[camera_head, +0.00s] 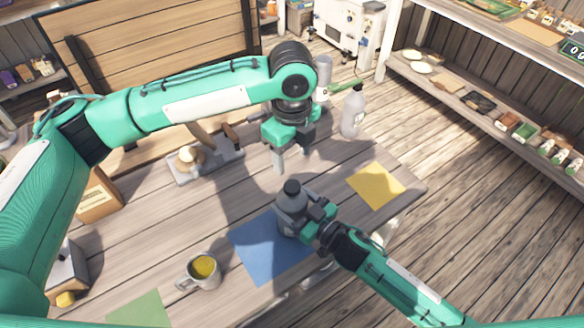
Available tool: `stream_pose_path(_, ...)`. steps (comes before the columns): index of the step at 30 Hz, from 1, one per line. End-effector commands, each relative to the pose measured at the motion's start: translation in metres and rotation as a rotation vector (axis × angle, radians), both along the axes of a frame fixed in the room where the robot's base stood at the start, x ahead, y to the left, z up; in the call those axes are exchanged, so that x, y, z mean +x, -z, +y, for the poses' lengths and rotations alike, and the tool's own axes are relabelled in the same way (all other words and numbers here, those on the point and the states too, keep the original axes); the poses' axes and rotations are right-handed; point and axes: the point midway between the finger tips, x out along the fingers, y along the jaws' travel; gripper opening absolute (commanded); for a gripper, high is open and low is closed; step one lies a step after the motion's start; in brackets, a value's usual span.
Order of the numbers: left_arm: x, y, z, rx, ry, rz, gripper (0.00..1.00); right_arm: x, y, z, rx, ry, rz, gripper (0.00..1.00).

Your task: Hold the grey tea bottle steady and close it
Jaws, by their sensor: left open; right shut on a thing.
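The grey tea bottle (289,200) is upright over the blue mat (262,252), with a dark cap-like top (292,187). I cannot tell how firmly that top sits. My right gripper (304,222) is shut on the bottle's body from the right and partly hides it. My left gripper (294,158) is open and empty, fingers pointing down. It is above and behind the bottle's top, apart from it.
A mug (202,272) with yellow contents stands left of the blue mat. A yellow mat (376,186) lies to the right, a green mat (139,311) at front left. A tray (206,165) with items and another grey bottle (352,114) are at the back.

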Motion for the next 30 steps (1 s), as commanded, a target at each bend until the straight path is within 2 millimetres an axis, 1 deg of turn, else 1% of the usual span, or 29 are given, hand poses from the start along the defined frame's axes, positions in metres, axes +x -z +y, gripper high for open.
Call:
stream_pose_path(1, 0.001, -0.008, 0.000, -0.001, 0.000, -0.002, 0.58, 0.000, 0.000, 0.000, 0.000, 0.000, 0.000, 0.07)
stream_pose_path(3, 0.000, -0.015, 0.000, -0.001, 0.000, -0.001, 0.58, 0.000, 0.000, 0.000, 0.000, 0.000, 0.000, 0.07)
stream_pose_path(6, 0.000, -0.020, 0.000, 0.000, 0.000, 0.000, 0.58, 0.000, 0.000, 0.000, 0.000, 0.000, 0.000, 0.07)
stream_pose_path(15, 0.000, -0.022, 0.000, 0.000, 0.000, 0.000, 0.58, 0.000, 0.000, 0.000, 0.000, 0.000, 0.000, 0.07)
stream_pose_path(16, 0.000, -0.022, 0.000, 0.000, 0.000, 0.000, 0.58, 0.000, 0.000, 0.000, 0.000, 0.000, 0.000, 0.77)
stream_pose_path(18, 0.000, -0.022, 0.000, 0.000, 0.000, 0.000, 0.58, 0.000, 0.000, 0.000, 0.000, 0.000, 0.000, 0.90)
stream_pose_path(19, 0.000, -0.022, 0.000, 0.000, 0.000, 0.000, 0.58, 0.000, 0.000, 0.000, 0.000, 0.000, 0.000, 0.96)
stream_pose_path(27, 0.000, -0.022, 0.000, 0.000, 0.000, 0.000, 0.58, 0.000, 0.000, 0.000, 0.000, 0.000, 0.000, 0.96)
stream_pose_path(30, 0.000, -0.020, 0.000, 0.000, 0.000, 0.000, 0.58, -0.003, 0.001, -0.003, 0.001, 0.000, 0.001, 0.96)
